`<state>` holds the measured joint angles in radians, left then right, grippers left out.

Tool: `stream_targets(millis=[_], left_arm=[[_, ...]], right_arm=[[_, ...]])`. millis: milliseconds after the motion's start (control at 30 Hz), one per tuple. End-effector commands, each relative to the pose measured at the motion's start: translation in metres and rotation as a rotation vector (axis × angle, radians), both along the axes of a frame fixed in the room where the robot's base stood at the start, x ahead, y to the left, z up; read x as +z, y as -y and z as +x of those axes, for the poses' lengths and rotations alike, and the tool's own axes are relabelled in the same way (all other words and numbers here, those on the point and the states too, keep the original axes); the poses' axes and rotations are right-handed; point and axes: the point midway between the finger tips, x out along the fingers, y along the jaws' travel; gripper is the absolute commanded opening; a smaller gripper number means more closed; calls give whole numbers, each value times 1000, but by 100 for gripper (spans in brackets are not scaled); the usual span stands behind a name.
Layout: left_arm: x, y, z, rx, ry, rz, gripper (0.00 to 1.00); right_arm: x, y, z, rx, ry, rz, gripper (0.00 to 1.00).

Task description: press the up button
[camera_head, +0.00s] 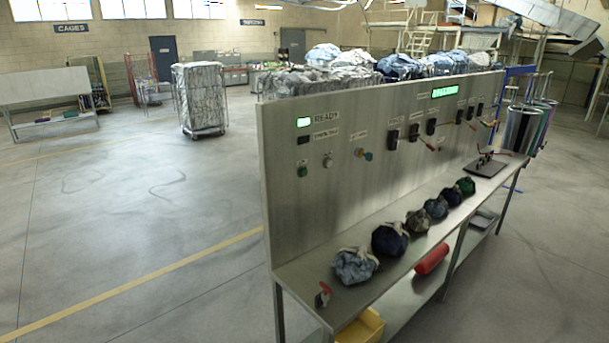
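A metal control panel (290,235) stands upright along the back of a bench. Near its left end are a green round button (302,171), a pale round button (328,162) and a yellow-and-teal knob (365,155). A lit indicator (304,122) sits beside a READY label, with a dark indicator (305,140) below it. Several dark switches, some with red levers, run along the panel to the right. The small labels are too blurred to tell which control is the up button. Neither of my grippers is in view.
Several tied cloth bundles (354,266) line the bench top (390,275), with a red-handled part (323,294) at its near end. A red cylinder (431,260) and a yellow bin (361,328) are below. A wheeled cage (200,97) stands behind. The floor (120,200) at left is open.

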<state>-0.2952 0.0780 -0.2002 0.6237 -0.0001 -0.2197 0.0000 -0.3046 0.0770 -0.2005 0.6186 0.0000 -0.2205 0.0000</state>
Motion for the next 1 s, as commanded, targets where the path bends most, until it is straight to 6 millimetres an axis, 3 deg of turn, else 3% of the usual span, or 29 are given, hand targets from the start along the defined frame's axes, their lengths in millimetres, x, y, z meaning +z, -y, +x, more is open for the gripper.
stream_targets(millis=[1000], left_arm=[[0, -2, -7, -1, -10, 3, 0]], right_arm=[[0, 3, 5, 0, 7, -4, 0]])
